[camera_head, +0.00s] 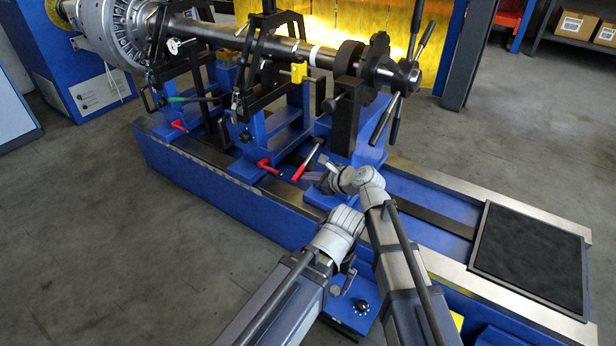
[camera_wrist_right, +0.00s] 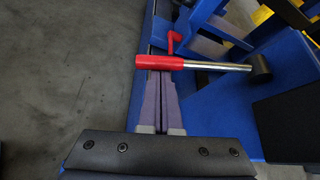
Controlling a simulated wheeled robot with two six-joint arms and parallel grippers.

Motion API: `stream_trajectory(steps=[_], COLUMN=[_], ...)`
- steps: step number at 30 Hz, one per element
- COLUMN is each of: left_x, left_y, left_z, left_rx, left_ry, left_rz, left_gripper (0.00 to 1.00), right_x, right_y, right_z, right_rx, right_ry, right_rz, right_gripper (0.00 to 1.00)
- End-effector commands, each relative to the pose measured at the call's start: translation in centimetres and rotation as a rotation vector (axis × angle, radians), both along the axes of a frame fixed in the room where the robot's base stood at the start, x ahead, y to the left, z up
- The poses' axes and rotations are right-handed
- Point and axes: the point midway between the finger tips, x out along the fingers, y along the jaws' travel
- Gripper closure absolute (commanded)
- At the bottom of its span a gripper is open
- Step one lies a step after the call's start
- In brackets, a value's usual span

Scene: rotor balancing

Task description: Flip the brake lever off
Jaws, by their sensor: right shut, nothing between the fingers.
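The brake lever has a red grip (camera_wrist_right: 160,62) and a silver rod ending in a dark round hub. It lies almost level across the right wrist view. In the head view the lever (camera_head: 308,158) slants up to the right beside the blue stand. My right gripper (camera_wrist_right: 162,78) is shut and empty. Its purple fingertips are right at the red grip, just below it in the picture; whether they touch, I cannot tell. In the head view the right gripper (camera_head: 312,178) is beside the grip's lower end. My left arm's wrist shows below it, but its fingers are hidden.
A smaller red handle (camera_head: 265,163) stands close left of the lever, another (camera_head: 179,125) farther left. The rotor shaft (camera_head: 270,45) lies above on blue supports. A black mat (camera_head: 530,258) covers the bed's right end. Open floor lies at left.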

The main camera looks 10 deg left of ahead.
Motion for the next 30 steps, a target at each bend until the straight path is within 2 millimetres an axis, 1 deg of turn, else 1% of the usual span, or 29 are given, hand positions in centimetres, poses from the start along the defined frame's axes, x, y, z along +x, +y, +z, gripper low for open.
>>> stream_trajectory(steps=[9,14,20,24,30], left_x=[0.0,0.0,0.0,0.0,0.0], left_y=[0.0,0.0,0.0,0.0,0.0], left_z=[0.9,1.8,3.8,5.4,7.1], left_rx=[0.000,0.000,0.001,0.001,0.000], left_ry=[0.001,0.001,0.002,0.003,0.002], left_rz=[0.000,0.000,-0.003,-0.007,-0.012], left_gripper=[0.00,0.00,0.00,0.00,0.00], right_x=[-0.2,-0.3,-0.5,-0.6,-0.5], right_y=[0.1,0.2,0.3,0.4,0.3], right_z=[0.7,1.5,3.3,4.9,6.9], right_rx=[0.019,0.038,0.082,0.127,0.188], right_ry=[0.049,0.099,0.220,0.340,0.506], right_rz=[-0.001,0.000,-0.001,0.000,0.000], right_gripper=[1.00,1.00,1.00,1.00,1.00])
